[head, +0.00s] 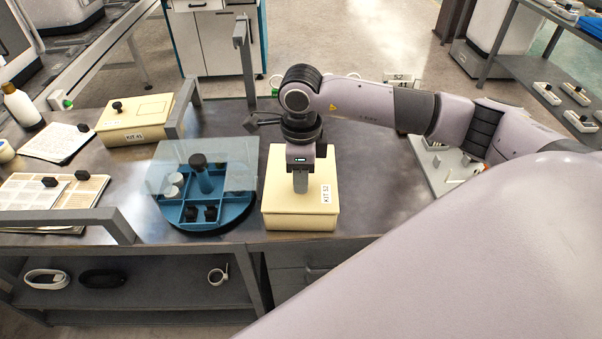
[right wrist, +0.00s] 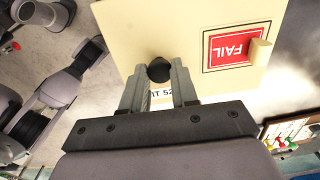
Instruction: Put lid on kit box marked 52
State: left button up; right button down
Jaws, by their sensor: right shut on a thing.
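In the right wrist view the black knob (right wrist: 159,70) sits between the fingertips of my right gripper (right wrist: 160,78). The knob belongs to a flat cream lid (right wrist: 150,25), which also carries a red FAIL label (right wrist: 232,47). The lid lines up with the box; I cannot tell whether it rests fully on it. My left gripper is not in view.
A blue round compartment tray (head: 215,215) under a clear cover stands close left of the box. A closed box marked KIT 45 (head: 135,118), papers (head: 55,143) and a bottle (head: 22,105) lie further left. A pale tray (head: 445,172) is at right, partly behind my arm.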

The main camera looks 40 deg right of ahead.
dwell(0.4)
jog(key=shift+c, duration=1.5)
grip_release()
jog(key=shift+f, duration=0.1)
jog(key=shift+r+p, duration=2.2)
jog(key=shift+r, duration=1.35)
